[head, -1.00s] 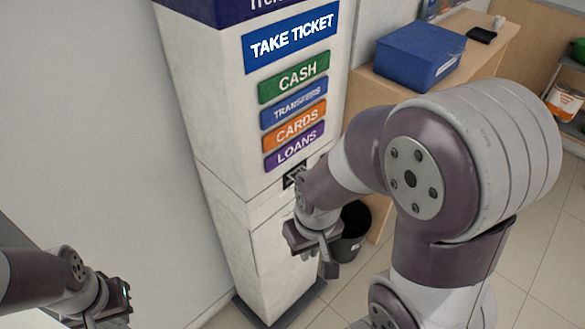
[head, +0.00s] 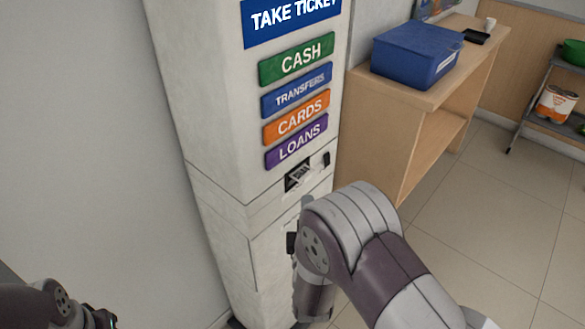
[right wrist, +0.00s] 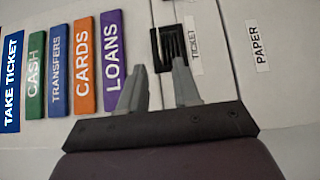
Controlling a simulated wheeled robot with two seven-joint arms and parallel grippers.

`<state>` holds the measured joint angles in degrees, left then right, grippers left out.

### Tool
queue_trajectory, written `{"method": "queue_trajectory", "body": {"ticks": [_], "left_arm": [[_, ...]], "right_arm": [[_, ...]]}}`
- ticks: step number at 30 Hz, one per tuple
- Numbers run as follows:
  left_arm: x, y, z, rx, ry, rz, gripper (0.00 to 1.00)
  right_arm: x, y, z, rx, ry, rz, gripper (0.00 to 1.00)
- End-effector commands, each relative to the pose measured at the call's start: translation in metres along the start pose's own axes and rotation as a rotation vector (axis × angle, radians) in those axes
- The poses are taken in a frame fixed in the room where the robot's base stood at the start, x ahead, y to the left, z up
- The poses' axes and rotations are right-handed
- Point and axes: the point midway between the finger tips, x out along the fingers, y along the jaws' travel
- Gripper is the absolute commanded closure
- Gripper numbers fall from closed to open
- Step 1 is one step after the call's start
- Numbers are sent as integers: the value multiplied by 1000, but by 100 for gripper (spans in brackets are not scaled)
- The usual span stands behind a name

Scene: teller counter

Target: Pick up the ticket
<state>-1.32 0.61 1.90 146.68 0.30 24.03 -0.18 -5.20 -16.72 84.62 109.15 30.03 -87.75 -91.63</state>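The ticket (head: 299,176) is a small pale printed slip at the dark slot of the white kiosk (head: 215,130), below the LOANS button. In the right wrist view the dark slot (right wrist: 172,46) lies just beyond my fingertips, beside a TICKET label; the slip itself is hard to make out there. My right gripper (right wrist: 160,66) is open, its two grey fingers apart and pointing at the slot area, with nothing seen between them. In the head view my right forearm mostly hides it, low in front of the kiosk. My left gripper (head: 102,318) is partly cut off at the bottom left edge.
The CASH (head: 297,60), TRANSFERS, CARDS and LOANS buttons sit above the slot. A wooden counter (head: 425,95) with a blue box (head: 417,55) stands right of the kiosk. A shelf with cans (head: 557,103) is at far right. Open tiled floor lies between.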

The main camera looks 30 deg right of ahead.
Motion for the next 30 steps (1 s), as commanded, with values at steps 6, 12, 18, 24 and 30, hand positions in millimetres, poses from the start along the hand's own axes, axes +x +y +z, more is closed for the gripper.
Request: {"method": "queue_trajectory", "body": {"ticks": [6,12,18,24,30], "left_arm": [[-2,0,0,0,0,0,100],[-10,0,-1,0,0,0,100],[-10,0,-1,0,0,0,100],[-9,0,-1,0,0,0,100],[-9,0,-1,0,0,0,100]], "right_arm": [[41,0,0,2,-1,-3,68],[72,5,-3,3,0,-3,68],[97,2,-4,2,2,-5,68],[98,2,-4,2,3,-5,68],[98,2,-4,3,3,-5,100]]}}
